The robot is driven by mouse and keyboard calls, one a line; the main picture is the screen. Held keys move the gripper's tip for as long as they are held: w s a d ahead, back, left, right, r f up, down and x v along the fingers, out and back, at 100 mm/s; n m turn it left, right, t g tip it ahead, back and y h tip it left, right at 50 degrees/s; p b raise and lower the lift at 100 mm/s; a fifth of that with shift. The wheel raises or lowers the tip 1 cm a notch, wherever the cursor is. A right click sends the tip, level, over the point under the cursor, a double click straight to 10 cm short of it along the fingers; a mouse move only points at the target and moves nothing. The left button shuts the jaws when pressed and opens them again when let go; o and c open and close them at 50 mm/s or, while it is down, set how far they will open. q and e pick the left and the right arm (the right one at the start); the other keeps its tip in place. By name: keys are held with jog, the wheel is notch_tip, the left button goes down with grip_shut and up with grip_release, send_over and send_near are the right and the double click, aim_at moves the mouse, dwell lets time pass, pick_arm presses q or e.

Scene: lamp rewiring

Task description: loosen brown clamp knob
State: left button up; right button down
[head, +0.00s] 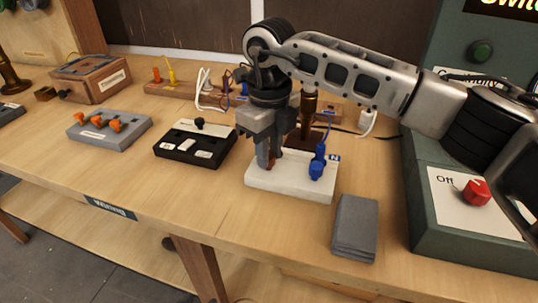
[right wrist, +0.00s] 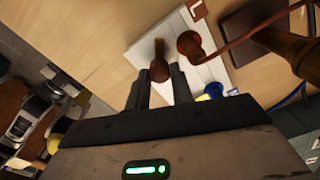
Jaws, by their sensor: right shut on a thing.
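My right gripper (head: 267,157) points down at the white terminal block (head: 290,184) on the bench. In the right wrist view, the brown clamp knob (right wrist: 158,70) sits between the two fingers of this gripper (right wrist: 158,84), which is shut on it. In the head view the fingers mostly hide the knob. A round brown part (right wrist: 190,45) with a brown wire stands next to it on the block. A blue clamp (head: 317,167) with a blue wire stands on the right side of the block. My left gripper is out of view.
A grey slab (head: 355,228) lies right of the block. A green switch box (head: 470,225) with a red knob (head: 476,192) stands at the right. A black-and-white box (head: 195,144) and a grey box with orange levers (head: 108,128) stand left. The front bench is clear.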

jog(key=n+b, duration=0.1)
jog(key=n, duration=0.1)
jog(key=shift+n, duration=0.4)
jog(key=n, duration=0.3)
jog(key=shift+w+n+b, duration=0.1)
jog(key=shift+n+b, duration=0.2)
jog(key=shift+b, duration=0.05)
jog(key=n, duration=0.2)
jog(key=shift+n, duration=0.4)
jog(key=n, duration=0.4)
jog(key=shift+r+n, duration=0.1)
jog(key=shift+n, duration=0.2)
jog(key=n, duration=0.5)
jog(key=shift+w, duration=0.1)
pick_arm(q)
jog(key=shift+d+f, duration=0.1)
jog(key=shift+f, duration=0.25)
pick_arm(e)
jog(key=n, duration=0.6)
jog(key=shift+a, duration=0.1)
jog(key=c, duration=1.2)
grip_release()
